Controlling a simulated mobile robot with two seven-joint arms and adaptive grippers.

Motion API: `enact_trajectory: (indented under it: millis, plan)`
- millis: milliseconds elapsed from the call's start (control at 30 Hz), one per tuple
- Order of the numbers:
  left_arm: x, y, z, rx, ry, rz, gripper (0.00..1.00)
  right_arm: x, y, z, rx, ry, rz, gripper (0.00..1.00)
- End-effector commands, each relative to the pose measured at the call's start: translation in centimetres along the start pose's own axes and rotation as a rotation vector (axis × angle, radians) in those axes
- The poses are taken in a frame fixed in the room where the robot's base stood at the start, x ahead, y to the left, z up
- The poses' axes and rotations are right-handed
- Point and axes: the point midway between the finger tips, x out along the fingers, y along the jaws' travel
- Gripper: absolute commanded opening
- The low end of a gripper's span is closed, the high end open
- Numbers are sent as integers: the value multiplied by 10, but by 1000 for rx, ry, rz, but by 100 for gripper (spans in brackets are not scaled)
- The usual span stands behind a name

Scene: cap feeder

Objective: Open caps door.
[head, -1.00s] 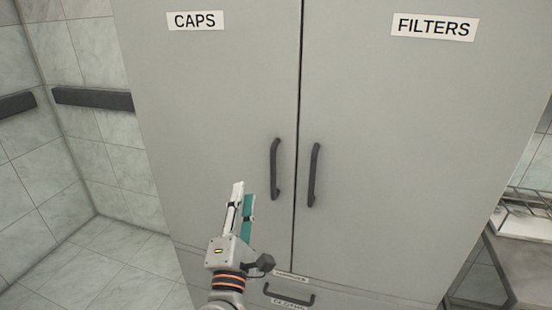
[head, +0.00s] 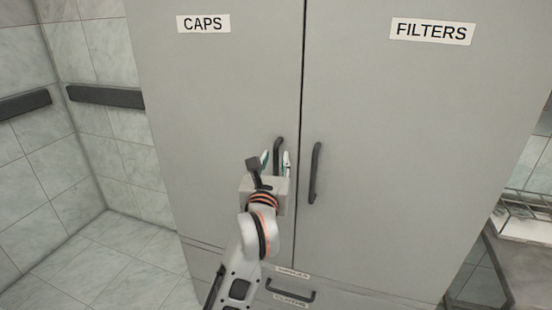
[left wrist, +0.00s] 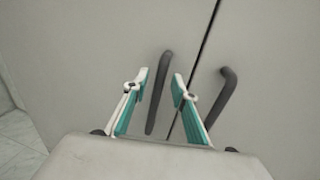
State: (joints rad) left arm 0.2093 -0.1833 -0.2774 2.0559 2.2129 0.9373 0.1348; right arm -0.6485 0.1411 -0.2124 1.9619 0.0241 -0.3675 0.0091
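The grey caps door (head: 215,90) is the left door of a tall cabinet and is shut; it carries a CAPS label (head: 203,23). Its dark vertical handle (head: 278,148) sits near the door's right edge, its lower part hidden behind my gripper. My left gripper (head: 275,162) is open in front of this handle. In the left wrist view the handle (left wrist: 159,93) shows between the two teal-and-white fingers (left wrist: 158,88), with gaps on both sides. I cannot tell how deep the fingers reach around it. My right gripper is not in view.
The filters door (head: 420,120) with its own handle (head: 315,172) is just right of the gap. A drawer handle (head: 290,294) is below. A tiled wall with a dark rail (head: 105,96) and free floor (head: 105,255) lie left. A counter stands at the right.

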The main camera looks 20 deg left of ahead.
Motion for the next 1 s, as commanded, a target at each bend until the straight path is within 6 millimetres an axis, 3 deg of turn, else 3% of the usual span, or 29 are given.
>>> enact_trajectory:
  millis: [200,500,600,1000]
  plan:
    - [19,0,0,1,0,1,27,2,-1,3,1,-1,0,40]
    - [21,0,0,1,0,0,27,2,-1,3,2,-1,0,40]
    - [21,0,0,1,0,0,1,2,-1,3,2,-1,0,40]
    - [20,0,-1,2,1,1,0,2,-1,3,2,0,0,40]
